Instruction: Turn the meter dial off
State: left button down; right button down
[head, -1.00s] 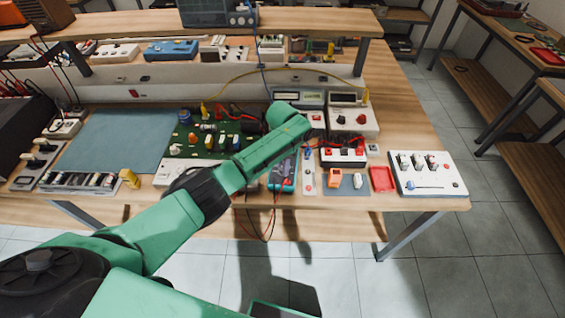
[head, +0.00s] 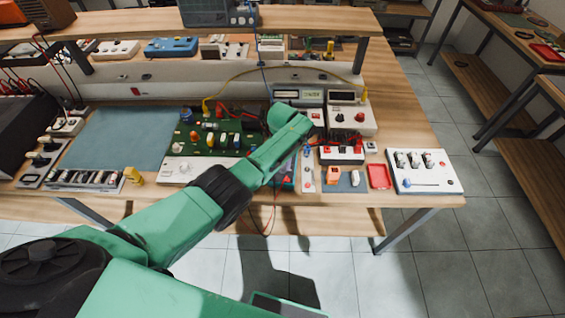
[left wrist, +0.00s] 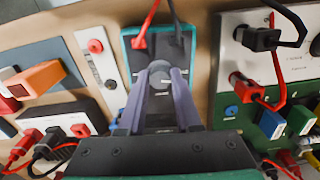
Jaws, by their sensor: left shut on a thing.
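The meter is a teal-edged multimeter with a dark face (left wrist: 183,45), seen upside down in the left wrist view. Its round grey dial (left wrist: 160,77) sits between the fingertips of my left gripper (left wrist: 160,85), which is shut on it. The dial's pointer setting cannot be made out. In the head view my green left arm covers most of the meter (head: 289,183) and hides the fingers. My right gripper is not in view.
Red and black leads (left wrist: 147,22) plug into the meter. A white strip with a red button (left wrist: 95,46) and an orange block (left wrist: 36,78) lie on one side, a green circuit board (head: 205,140) on the other. A shelf (head: 330,22) overhangs the bench's back.

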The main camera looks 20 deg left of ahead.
aim_at(283, 166)
pick_arm(q)
jog(key=shift+r+n, duration=0.1)
jog(key=shift+n, duration=0.8)
jog(key=shift+w, duration=0.1)
jog(key=c, duration=0.6)
grip_release()
notch_tip(283, 166, up, 5)
jog(key=shift+r+p, duration=0.1)
jog(key=shift+p, duration=0.8)
notch_tip(283, 166, up, 9)
jog(key=b, duration=0.1)
jog(key=shift+r, duration=0.2)
jog(key=shift+s, duration=0.2)
